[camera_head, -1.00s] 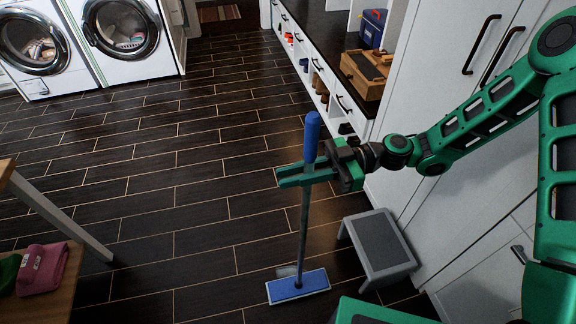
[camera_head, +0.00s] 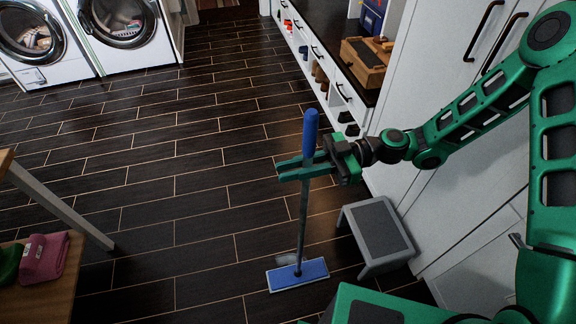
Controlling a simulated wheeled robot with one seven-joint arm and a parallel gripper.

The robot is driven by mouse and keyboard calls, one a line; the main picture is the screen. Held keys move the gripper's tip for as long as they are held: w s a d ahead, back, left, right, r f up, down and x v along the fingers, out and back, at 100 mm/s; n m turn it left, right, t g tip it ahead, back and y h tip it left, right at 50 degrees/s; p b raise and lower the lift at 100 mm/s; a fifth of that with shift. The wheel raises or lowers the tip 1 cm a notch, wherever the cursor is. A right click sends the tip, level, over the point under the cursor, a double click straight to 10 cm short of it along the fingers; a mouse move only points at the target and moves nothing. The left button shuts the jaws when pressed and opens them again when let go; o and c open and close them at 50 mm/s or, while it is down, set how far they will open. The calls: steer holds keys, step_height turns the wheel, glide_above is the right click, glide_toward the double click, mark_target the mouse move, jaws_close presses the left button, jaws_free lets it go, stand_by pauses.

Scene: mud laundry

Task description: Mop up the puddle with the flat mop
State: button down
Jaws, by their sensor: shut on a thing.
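The flat mop has a blue grip (camera_head: 310,132), a thin grey pole and a flat blue head (camera_head: 297,274) with a pale edge. It stands nearly upright, its head appearing to rest on the dark floor. My gripper (camera_head: 302,170) is shut around the mop just below the blue grip. A small pale, shiny patch (camera_head: 284,259) lies on the floor just behind the head. It may be the puddle; the head may hide part of it.
A grey step stool (camera_head: 378,236) stands just right of the mop, beside white cabinets (camera_head: 455,110). A wooden bench (camera_head: 50,295) with pink and green cloths is at lower left. Washing machines (camera_head: 30,45) stand at the back left. The floor left of the mop is clear.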

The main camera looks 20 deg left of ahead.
steer(key=shift+f, duration=0.45)
steer(key=w+a, duration=0.8)
steer(key=w, duration=0.5)
steer(key=shift+f, duration=0.25)
stand_by(3.3)
